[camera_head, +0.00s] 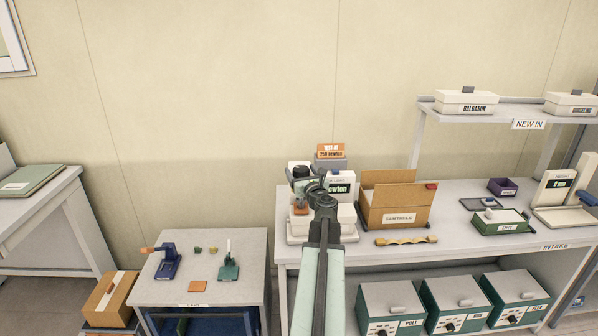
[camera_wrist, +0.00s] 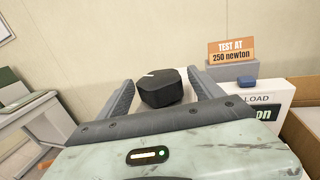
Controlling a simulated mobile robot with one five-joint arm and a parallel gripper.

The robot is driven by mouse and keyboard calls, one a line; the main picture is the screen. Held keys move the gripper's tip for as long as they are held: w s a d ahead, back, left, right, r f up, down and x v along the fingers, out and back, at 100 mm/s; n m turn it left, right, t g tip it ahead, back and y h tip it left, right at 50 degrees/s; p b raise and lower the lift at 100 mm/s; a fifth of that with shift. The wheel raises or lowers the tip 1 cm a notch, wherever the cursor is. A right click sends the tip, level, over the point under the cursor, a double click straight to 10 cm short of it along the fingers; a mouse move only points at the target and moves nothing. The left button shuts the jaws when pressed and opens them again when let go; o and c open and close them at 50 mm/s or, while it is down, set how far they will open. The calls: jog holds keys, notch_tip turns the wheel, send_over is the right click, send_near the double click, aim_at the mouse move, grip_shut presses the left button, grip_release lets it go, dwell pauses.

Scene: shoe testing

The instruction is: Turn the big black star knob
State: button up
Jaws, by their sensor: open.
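The big black knob (camera_wrist: 163,88) shows in the wrist view between the two fingers of my gripper (camera_wrist: 161,77). It has a small white mark on top. My gripper is open, with a finger on either side of the knob; I cannot tell whether either finger touches it. In the head view my gripper (camera_head: 304,185) is over the white load tester (camera_head: 348,222) at the left end of the intake bench. My arm hides much of the tester. The tester's display is partly hidden and reads "newton".
An orange sign (camera_wrist: 233,51) reads "TEST AT 250 newton" behind the tester, with a blue button (camera_wrist: 247,81) nearby. An open cardboard box (camera_head: 398,204) stands close on the right. A cart (camera_head: 170,293) with small tools is at left.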

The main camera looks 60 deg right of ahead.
jog(key=shift+w+d, duration=0.35)
jog(key=shift+w, duration=0.1)
jog(key=c, duration=1.4)
jog(key=shift+o, duration=0.2)
jog(key=shift+a, duration=0.1)
jog(key=shift+m+g+h, duration=0.8)
jog(key=shift+g+h, duration=0.1)
jog(key=shift+s+m+g+h, duration=0.1)
jog(key=shift+m+g+h, duration=0.8)
jog(key=shift+g, duration=0.45)
jog(key=shift+s+m+g+h, duration=0.1)
jog(key=shift+m+g+h, duration=0.6)
jog(key=shift+m+g, duration=0.55)
jog(key=shift+g, duration=0.4)
jog(key=o, duration=1.4)
jog(key=shift+c, duration=0.2)
